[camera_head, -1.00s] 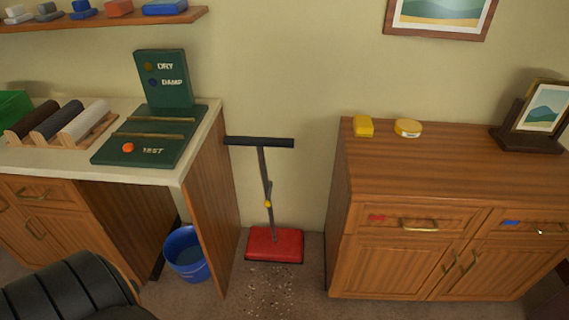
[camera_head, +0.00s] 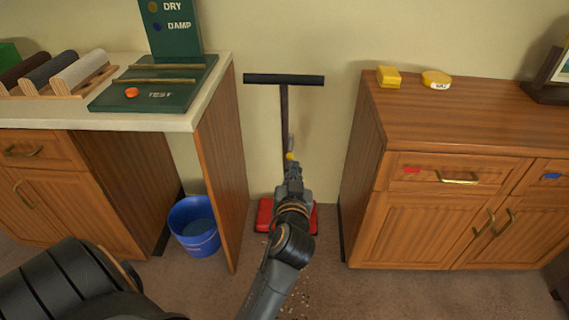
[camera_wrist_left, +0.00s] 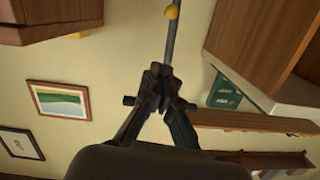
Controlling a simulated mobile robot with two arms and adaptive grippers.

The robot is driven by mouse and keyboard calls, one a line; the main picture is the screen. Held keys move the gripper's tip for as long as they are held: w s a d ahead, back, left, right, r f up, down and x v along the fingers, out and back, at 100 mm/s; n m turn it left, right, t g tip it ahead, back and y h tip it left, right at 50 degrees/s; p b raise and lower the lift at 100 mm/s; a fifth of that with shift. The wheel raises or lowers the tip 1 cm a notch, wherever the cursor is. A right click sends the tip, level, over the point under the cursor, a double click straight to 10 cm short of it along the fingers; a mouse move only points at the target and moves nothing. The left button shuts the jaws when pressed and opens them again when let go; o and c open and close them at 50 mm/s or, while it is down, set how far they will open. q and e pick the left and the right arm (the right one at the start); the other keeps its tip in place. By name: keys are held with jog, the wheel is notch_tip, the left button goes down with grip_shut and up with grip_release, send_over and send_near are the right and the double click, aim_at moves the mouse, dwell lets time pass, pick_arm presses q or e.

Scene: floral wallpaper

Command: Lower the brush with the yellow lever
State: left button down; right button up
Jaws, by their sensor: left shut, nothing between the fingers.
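The floor brush stands upright against the wall. It has a black crossbar (camera_head: 284,79), a thin grey pole (camera_head: 285,115) and a red head (camera_head: 265,216) on the floor. The yellow lever knob (camera_head: 290,156) is on the pole; it also shows near the top edge of the left wrist view (camera_wrist_left: 172,12). My left gripper (camera_head: 293,170) is shut and empty, just below the knob in the head view. Its closed fingertips (camera_wrist_left: 158,75) overlap the pole in the wrist view; I cannot tell whether they touch it. My left arm hides much of the red head. My right gripper is out of view.
A white-topped desk (camera_head: 150,121) with a wooden side panel stands left, a blue bucket (camera_head: 195,228) beneath it. A wooden cabinet (camera_head: 480,115) stands right. The wall gap between them holds the brush. Crumbs (camera_head: 302,300) lie on the carpet.

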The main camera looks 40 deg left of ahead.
pick_arm(q)
send_over(291, 156)
jog(key=v, duration=0.3)
jog(key=shift+w+a+f+b, duration=0.15)
jog(key=shift+f+b, duration=0.1)
jog(key=shift+f, duration=0.95)
jog(key=shift+w+a+f+b, duration=0.1)
jog(key=shift+w+f+b, duration=0.1)
jog(key=shift+f, duration=1.05)
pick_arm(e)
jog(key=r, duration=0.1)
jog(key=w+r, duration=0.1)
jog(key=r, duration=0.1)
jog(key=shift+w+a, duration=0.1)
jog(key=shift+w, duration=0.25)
